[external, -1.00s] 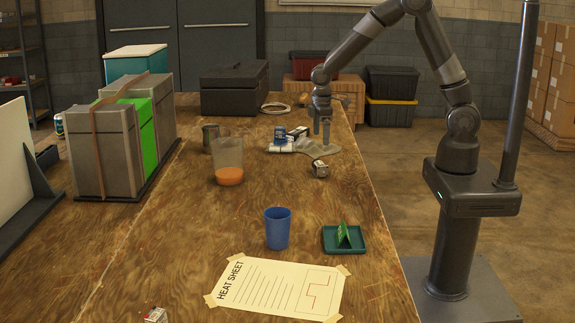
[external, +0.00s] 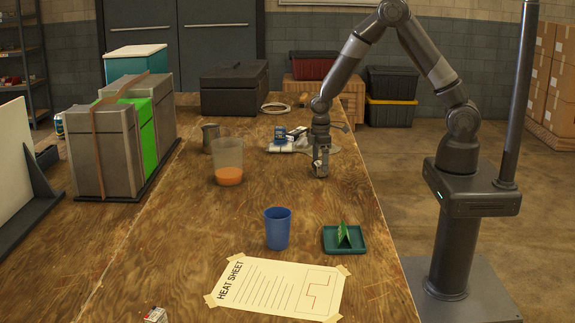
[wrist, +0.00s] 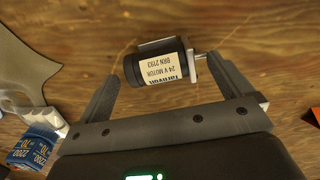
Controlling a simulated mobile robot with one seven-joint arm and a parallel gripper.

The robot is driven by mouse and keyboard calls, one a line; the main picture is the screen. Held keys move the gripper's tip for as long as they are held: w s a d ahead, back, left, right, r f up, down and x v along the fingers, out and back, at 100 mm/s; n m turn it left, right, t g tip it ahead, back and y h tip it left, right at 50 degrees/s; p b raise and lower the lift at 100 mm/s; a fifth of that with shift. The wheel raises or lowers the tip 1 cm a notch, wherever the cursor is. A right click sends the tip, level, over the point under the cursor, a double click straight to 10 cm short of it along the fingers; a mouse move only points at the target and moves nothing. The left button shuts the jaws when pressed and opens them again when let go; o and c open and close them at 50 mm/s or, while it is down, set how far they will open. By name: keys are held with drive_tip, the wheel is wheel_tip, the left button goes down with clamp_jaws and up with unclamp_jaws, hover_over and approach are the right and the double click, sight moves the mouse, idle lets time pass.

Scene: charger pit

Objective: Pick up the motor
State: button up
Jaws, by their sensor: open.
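The motor is a small dark cylinder with a white "24 V MOTOR" label (wrist: 163,72) and a short metal shaft on its right. It lies on the wooden workbench (external: 200,230). My gripper (wrist: 165,77) is open, with one finger on each side of the motor in the wrist view. The right finger is close to the shaft end; I cannot tell whether it touches. In the external view my gripper (external: 321,168) is low over the bench at the motor's place, and the motor is mostly hidden there by the fingers.
A blue part marked 2200 (wrist: 38,146), a white piece (wrist: 25,108) and a grey cloth (wrist: 22,62) lie to the left in the wrist view. A clear cup with orange contents (external: 228,165), blue cup (external: 277,229) and green tray (external: 345,249) stand nearer the camera.

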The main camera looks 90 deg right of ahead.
drive_tip(key=shift+c, duration=0.6)
drive_tip(key=c, duration=1.2)
drive_tip(key=shift+r, duration=0.2)
